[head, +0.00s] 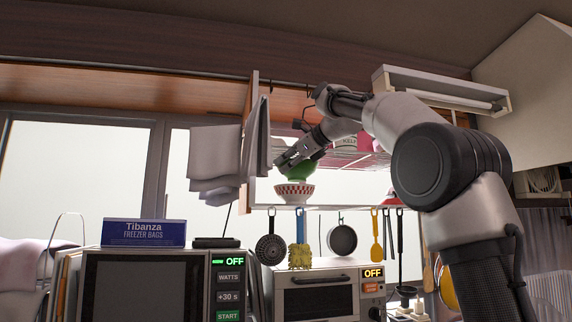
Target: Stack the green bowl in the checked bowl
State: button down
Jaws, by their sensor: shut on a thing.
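My gripper (283,161) is at the hanging shelf, shut on the green bowl (299,172). The green bowl is directly above the checked bowl (294,193), and their edges look very close. I cannot tell whether the green bowl rests inside it or is held just above it. The checked bowl is red and white and stands upright on the shelf's front edge. My gripper covers the left and upper part of the green bowl, and its fingertips are hard to make out.
The shelf (330,207) holds more dishes behind, including a white "HELP" container (346,141). Grey towels (214,160) hang at its left. Utensils and a pan (342,240) hang below. A microwave (150,285) and toaster oven (318,294) stand underneath.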

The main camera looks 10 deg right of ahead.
jog(key=shift+f, duration=0.25)
jog(key=shift+f, duration=0.5)
jog(key=c, duration=1.4)
grip_release()
jog(key=shift+r, duration=0.65)
jog(key=v, duration=1.2)
jog(key=shift+a, duration=0.1)
